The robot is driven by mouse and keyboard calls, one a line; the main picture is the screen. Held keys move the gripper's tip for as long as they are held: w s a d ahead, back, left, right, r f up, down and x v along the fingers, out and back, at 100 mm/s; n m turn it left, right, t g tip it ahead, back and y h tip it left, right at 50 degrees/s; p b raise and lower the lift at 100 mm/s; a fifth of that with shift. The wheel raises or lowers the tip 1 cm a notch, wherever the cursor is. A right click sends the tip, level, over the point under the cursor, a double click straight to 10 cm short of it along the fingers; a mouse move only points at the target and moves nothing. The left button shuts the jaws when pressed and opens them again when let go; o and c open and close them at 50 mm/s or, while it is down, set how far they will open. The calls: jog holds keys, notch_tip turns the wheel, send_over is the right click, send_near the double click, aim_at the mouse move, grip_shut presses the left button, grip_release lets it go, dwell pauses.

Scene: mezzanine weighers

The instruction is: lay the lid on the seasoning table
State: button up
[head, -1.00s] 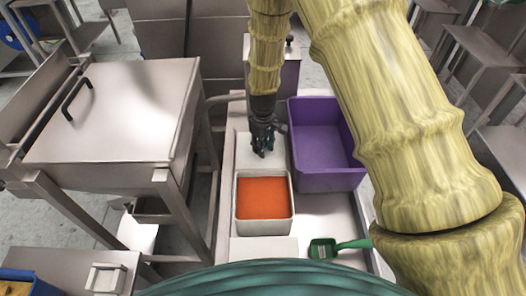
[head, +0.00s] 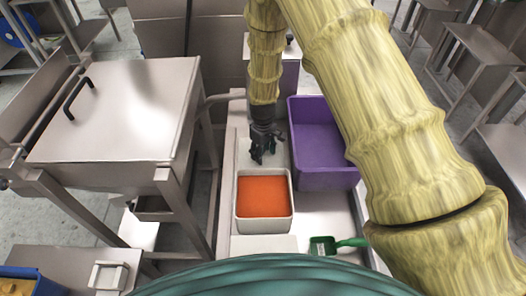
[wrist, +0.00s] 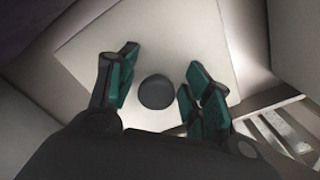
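The lid (wrist: 155,45) is a pale square plate with a dark round knob (wrist: 157,92) in the wrist view. In the head view the lid (head: 243,150) shows as a pale patch behind the orange-filled white tub, partly hidden by my gripper. My gripper (head: 262,160) points down over it. In the wrist view my gripper (wrist: 158,95) is open, with its green-padded fingers apart on either side of the knob and a gap to it. I cannot tell how far above it the fingertips are. The seasoning table (head: 312,212) is the pale metal top bearing the tubs.
A white tub of orange seasoning (head: 263,197) stands in front of my gripper. A purple bin (head: 325,180) stands close on the right. A green scoop (head: 323,246) lies at the front. A big steel lidded unit (head: 115,110) stands left. Bare tabletop shows right of the white tub.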

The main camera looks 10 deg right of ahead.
notch_tip(320, 180, up, 12)
jog(key=b, duration=0.4)
jog(key=shift+r, duration=0.15)
dwell(0.7)
